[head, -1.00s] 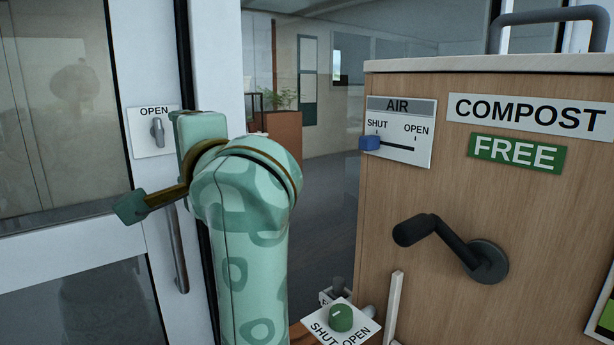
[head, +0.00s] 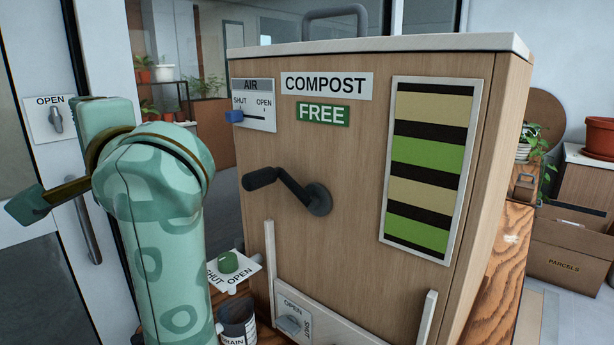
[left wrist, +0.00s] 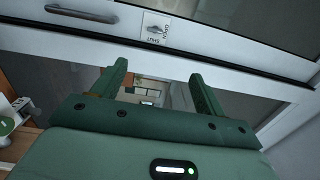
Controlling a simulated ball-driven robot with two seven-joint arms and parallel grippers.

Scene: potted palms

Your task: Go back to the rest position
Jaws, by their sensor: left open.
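My left arm, patterned in pale green, stands upright at the left of the head view, bent at its top. One dark green finger of my left gripper (head: 30,205) shows at the left edge; the rest of the hand is largely hidden behind the arm. In the left wrist view, the two fingers of the left gripper (left wrist: 160,92) stand wide apart with nothing between them. They point toward a white-framed glass door (left wrist: 205,55). My right gripper is in neither view.
A wooden compost box (head: 350,250) with a black crank (head: 290,190) and a blue AIR slider (head: 234,116) stands right of my arm. A green knob (head: 228,262) sits low between them. A parcels carton (head: 570,255) is far right.

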